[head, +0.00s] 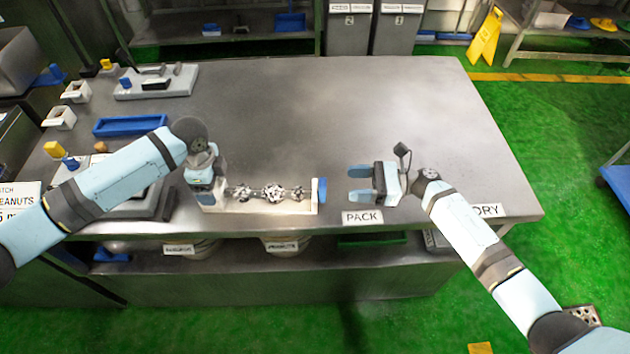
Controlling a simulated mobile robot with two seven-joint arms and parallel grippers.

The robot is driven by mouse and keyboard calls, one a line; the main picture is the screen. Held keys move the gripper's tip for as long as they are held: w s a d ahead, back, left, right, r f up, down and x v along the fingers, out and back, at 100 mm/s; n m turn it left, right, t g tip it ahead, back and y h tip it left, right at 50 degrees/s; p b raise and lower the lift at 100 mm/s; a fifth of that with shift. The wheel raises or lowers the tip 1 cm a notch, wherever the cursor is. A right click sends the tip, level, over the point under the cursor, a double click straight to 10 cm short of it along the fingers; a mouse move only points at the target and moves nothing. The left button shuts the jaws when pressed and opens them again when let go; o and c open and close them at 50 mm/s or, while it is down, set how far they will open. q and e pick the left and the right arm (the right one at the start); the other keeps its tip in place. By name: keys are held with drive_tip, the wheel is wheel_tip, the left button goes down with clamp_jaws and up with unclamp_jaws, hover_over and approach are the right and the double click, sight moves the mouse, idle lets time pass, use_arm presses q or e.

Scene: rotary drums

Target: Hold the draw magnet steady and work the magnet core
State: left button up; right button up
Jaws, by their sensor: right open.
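The draw magnet (265,206) is a long white frame near the table's front edge, left of centre. Its magnet core (274,193) is a thin rod with dark and white clumps along it. A blue end piece (322,190) stands at the frame's right end. My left gripper (207,198) is at the frame's left end, over or touching it; its fingertips are hard to make out, so I cannot tell whether they grip it. My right gripper (357,184) is open and empty, to the right of the blue end piece, its fingers pointing left toward it, with a gap between.
The steel table (330,110) is clear behind the magnet. A blue tray (130,124), small white holders and a scale-like device (155,82) stand at the left. PACK (362,218) and partly hidden DRY (490,210) labels mark the front edge. Bins stand on the shelf below.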

sight(315, 191)
use_arm(q)
drive_tip(key=shift+s+f, duration=0.2)
drive_tip(key=shift+f, duration=0.1)
use_arm(e)
drive_tip(key=a, duration=1)
clamp_jaws()
drive_tip(key=d, duration=0.6)
unclamp_jaws()
